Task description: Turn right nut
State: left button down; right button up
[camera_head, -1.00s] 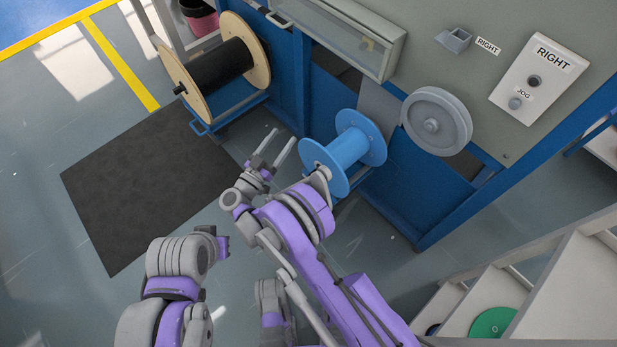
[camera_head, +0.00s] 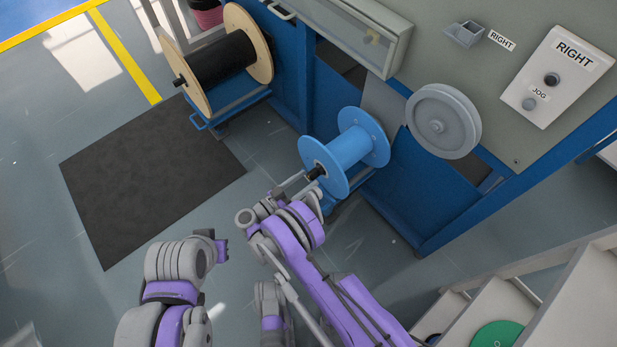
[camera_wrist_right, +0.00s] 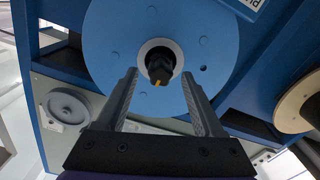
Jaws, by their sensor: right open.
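The right nut is a black nut (camera_head: 316,173) at the centre of the near face of the blue spool (camera_head: 345,150). In the right wrist view the nut (camera_wrist_right: 158,66) shows end-on, dark with an orange mark, in front of the blue spool flange (camera_wrist_right: 110,40). My right gripper (camera_head: 305,183) is close to the nut in the head view. In the wrist view its two fingers are apart, one on each side of the nut, with visible gaps. My left gripper is not in view; only links of that arm show at lower left.
A black cable reel (camera_head: 220,62) with wooden flanges sits at upper left. A grey wheel (camera_head: 443,121) and the RIGHT control panel (camera_head: 550,75) are on the machine at right. A dark mat (camera_head: 150,180) lies on open floor.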

jog(key=shift+x, duration=0.95)
jog(key=shift+c, duration=0.2)
grip_shut()
